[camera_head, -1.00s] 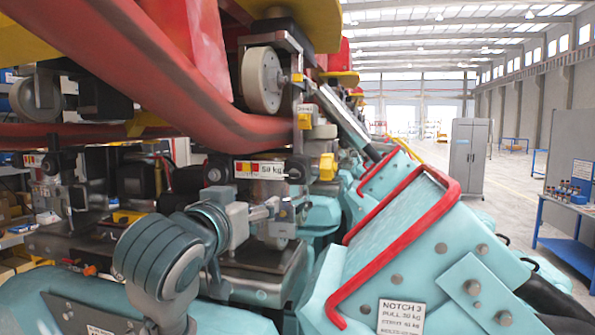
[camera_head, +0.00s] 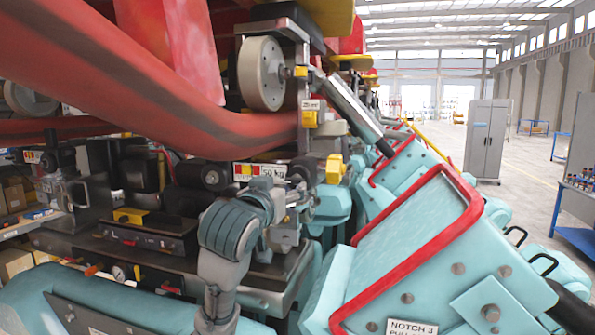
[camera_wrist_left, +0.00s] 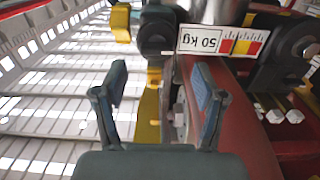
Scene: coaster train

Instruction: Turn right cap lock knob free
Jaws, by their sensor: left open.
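A white label marked 50 kg (camera_head: 259,171) sits on the rail under the red beam. A dark round cap (camera_head: 300,169) is at its right end, and a yellow knob (camera_head: 335,168) stands just right of that. I cannot tell for sure which part is the right cap lock knob. My left gripper (camera_head: 292,203) is just below the label's right end. In the left wrist view the open, empty gripper (camera_wrist_left: 160,75) has its fingers apart, pointing toward the dark cap (camera_wrist_left: 157,30). The yellow knob (camera_wrist_left: 121,22) is left of the cap there, and the label (camera_wrist_left: 222,40) appears upside down.
The red beam (camera_head: 150,95) crosses above the arm, with a grey wheel (camera_head: 261,74) over it. A teal housing with a red bar frame (camera_head: 440,260) fills the right. Another dark roller block (camera_head: 213,177) stands left of the label. Open floor lies far right.

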